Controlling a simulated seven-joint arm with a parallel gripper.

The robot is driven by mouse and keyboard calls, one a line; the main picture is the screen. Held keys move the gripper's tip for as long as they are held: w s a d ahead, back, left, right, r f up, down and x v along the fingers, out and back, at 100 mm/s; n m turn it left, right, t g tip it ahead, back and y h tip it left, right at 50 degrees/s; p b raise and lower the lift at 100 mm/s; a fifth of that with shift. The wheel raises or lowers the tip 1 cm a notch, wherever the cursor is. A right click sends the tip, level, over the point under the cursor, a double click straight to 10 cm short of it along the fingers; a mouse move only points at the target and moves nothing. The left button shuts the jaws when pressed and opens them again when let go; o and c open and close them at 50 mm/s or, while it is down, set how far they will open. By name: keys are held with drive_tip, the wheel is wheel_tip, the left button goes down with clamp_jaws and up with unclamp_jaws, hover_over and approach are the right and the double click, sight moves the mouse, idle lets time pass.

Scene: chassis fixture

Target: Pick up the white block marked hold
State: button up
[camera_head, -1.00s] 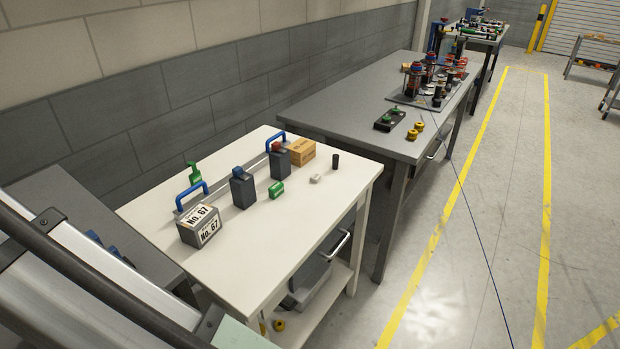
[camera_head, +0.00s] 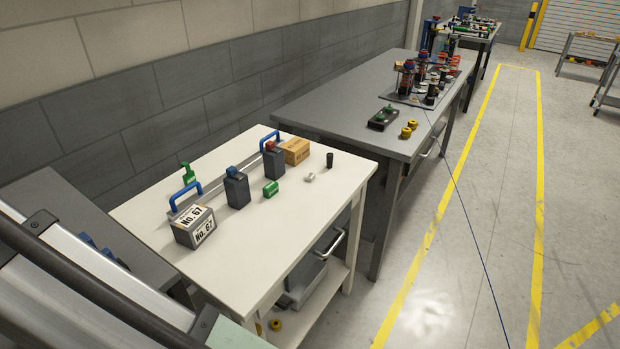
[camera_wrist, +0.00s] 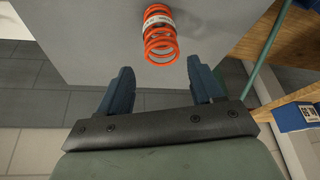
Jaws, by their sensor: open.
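A small white block (camera_head: 310,177) lies on the white tabletop (camera_head: 275,222) in the head view, between a green block and a black cylinder. Any marking on it is too small to read. In the wrist view my gripper (camera_wrist: 159,66) is open, with two blue fingers apart and nothing held between them. The white block does not show in the wrist view, and the gripper does not show in the head view, so their distance cannot be told.
The green block (camera_head: 271,189) and black cylinder (camera_head: 329,160) flank the white block. A cardboard box (camera_head: 295,150), dark grey blocks (camera_head: 237,190) and a "No. 67" box (camera_head: 195,228) stand nearby. The wrist view shows an orange spring (camera_wrist: 160,44) beyond the fingers. The table's front right is clear.

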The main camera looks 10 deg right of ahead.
drive_tip(key=w+d+f+m+h, duration=0.1)
drive_tip(key=w+d+m, duration=0.1)
drive_tip(key=w+d, duration=0.45)
drive_tip(key=w+d+f+m, duration=0.1)
drive_tip(key=w+d+f, duration=0.15)
drive_tip(key=w, duration=0.75)
drive_tip(key=g+h, duration=0.2)
drive_tip(key=h, duration=0.1)
hover_over(307, 170)
drive_tip(key=s+a, duration=0.1)
drive_tip(key=s, duration=0.4)
wheel_tip(307, 170, down, 22)
wheel_tip(307, 170, down, 14)
drive_tip(key=shift+w+r, duration=0.1)
